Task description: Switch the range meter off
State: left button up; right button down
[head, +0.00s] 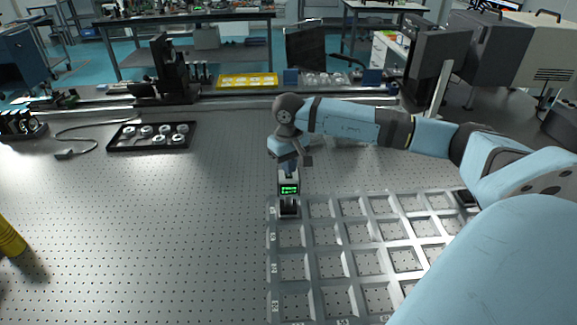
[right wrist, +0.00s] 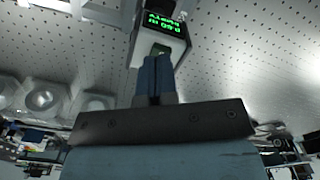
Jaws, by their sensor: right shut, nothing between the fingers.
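The range meter (head: 289,188) is a small grey box with a lit green display, at the back left corner of the metal grid frame. It also shows in the right wrist view (right wrist: 172,44), where green characters are lit on its dark screen. My right gripper (head: 290,170) is shut and empty, pointing down at the meter's top from behind the display. In the right wrist view its closed blue fingers (right wrist: 157,62) reach to the meter's near face, at a small green part; I cannot tell whether they touch. My left gripper is not in view.
The metal grid frame (head: 323,234) with open square cells covers the front right of the perforated table. A black tray (head: 113,141) with several round optics lies at the left. A yellow cylinder (head: 10,238) stands at the left edge. The table's left middle is clear.

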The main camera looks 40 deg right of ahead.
jog(key=shift+f+b, duration=0.65)
jog(key=shift+f, duration=0.1)
jog(key=shift+s, duration=0.1)
dwell(0.3)
jog(key=shift+r+p, duration=0.5)
jog(key=shift+r, duration=0.35)
jog(key=shift+r+p, duration=1.1)
jog(key=shift+r, duration=1.6)
